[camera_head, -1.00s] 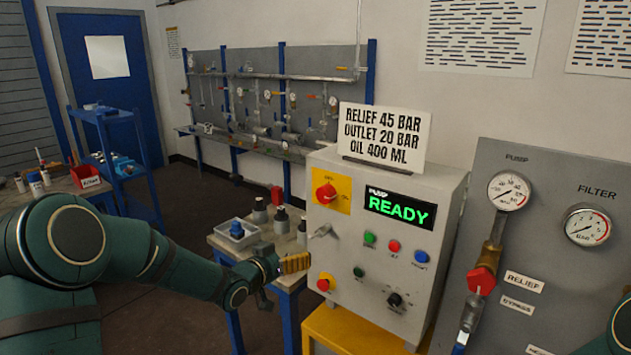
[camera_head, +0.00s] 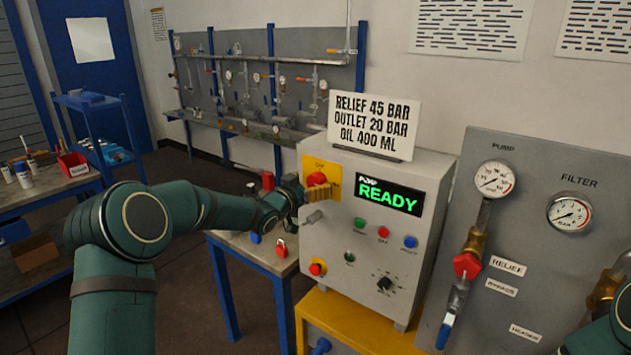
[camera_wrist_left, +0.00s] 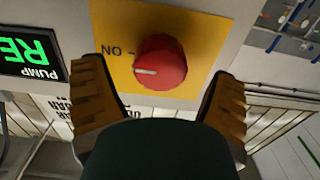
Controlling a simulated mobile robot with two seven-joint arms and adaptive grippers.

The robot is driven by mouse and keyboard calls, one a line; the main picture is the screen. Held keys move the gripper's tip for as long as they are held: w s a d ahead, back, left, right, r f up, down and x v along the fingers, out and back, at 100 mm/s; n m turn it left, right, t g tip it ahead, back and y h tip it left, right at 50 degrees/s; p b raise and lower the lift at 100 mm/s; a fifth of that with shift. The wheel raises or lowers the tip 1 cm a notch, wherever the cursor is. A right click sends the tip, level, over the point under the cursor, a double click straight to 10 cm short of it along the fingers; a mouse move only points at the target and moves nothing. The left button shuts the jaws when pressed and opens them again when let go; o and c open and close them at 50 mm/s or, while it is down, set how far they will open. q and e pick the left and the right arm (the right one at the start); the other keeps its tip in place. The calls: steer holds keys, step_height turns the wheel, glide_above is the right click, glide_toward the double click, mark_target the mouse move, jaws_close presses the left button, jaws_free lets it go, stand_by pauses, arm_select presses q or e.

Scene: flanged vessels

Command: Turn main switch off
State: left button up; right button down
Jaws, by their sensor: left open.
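The main switch is a red rotary knob (camera_head: 317,179) on a yellow plate (camera_head: 334,172) at the upper left of the grey control box. In the left wrist view the knob (camera_wrist_left: 160,62) shows a white pointer mark towards the upside-down ON label. My left gripper (camera_head: 320,194) is at the switch in the head view. In the wrist view its two brown fingers stand open, one on each side of the knob and apart from it, so it holds nothing. Only part of my right arm shows at the right edge; its gripper is not seen.
The box display (camera_head: 389,196) reads READY. A sign (camera_head: 372,126) stands on top. A gauge panel (camera_head: 540,210) is right; a small table (camera_head: 228,247) stands left.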

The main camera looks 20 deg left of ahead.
arm_select(q)
steer(key=shift+x, duration=1)
steer(key=c, duration=1.2)
